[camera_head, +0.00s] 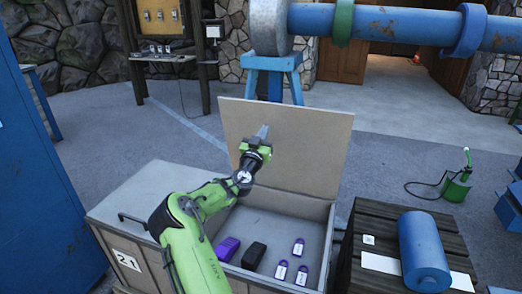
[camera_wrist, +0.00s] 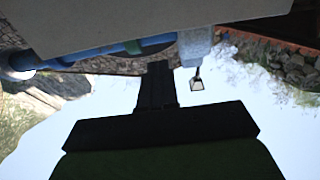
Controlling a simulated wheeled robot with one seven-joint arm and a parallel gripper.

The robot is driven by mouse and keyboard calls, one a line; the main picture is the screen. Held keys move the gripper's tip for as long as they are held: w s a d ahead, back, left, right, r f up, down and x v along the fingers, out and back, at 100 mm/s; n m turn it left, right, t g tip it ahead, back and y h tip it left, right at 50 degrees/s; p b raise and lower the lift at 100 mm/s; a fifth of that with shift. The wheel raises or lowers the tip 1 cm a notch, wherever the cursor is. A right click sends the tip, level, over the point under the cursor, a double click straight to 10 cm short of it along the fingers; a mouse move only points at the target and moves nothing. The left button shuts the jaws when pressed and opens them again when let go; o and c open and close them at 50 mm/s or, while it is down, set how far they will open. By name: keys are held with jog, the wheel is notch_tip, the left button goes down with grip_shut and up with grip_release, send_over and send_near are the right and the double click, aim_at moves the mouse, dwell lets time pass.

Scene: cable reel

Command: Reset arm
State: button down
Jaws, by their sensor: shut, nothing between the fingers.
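My arm is green and reaches up over a beige chest marked "21" (camera_head: 128,262). My gripper (camera_head: 263,131) is raised in front of the chest's upright open lid (camera_head: 310,150). In the wrist view my gripper (camera_wrist: 158,70) shows as dark fingers close together, with nothing held. The wrist view is upside down, and the pale lid edge (camera_wrist: 110,25) fills its top. Inside the chest lie a purple item (camera_head: 228,248), a black item (camera_head: 254,255) and several purple padlocks (camera_head: 281,269). My arm hides part of the chest.
Right of the chest is a dark wooden crate (camera_head: 376,225) with a blue cylinder (camera_head: 424,255) on it. A green can (camera_head: 457,185) stands on the floor. A blue pipe (camera_head: 400,27) on a blue stand (camera_head: 272,72) is behind the lid. A blue cabinet (camera_head: 40,190) is at left.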

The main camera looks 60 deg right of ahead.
jog(key=a+f+n+t+y+b, duration=0.15)
jog(key=a+y, duration=0.55)
jog(key=a, duration=1)
jog(key=a+f+n+y+p, duration=0.1)
jog(key=a+f+n+y, duration=0.15)
jog(key=a+y, duration=1)
jog(key=s+a+n, duration=0.4)
jog(key=a, duration=0.5)
jog(key=s+a+n+y, duration=0.1)
jog(key=s+a+n, duration=0.3)
jog(key=a, duration=0.6)
jog(key=s+a+n, duration=0.4)
jog(key=s+a, duration=0.1)
jog(key=a, duration=0.4)
jog(key=shift+s+a+t+y, duration=0.15)
jog(key=shift+a+t+y, duration=0.05)
jog(key=shift+t+y, duration=0.15)
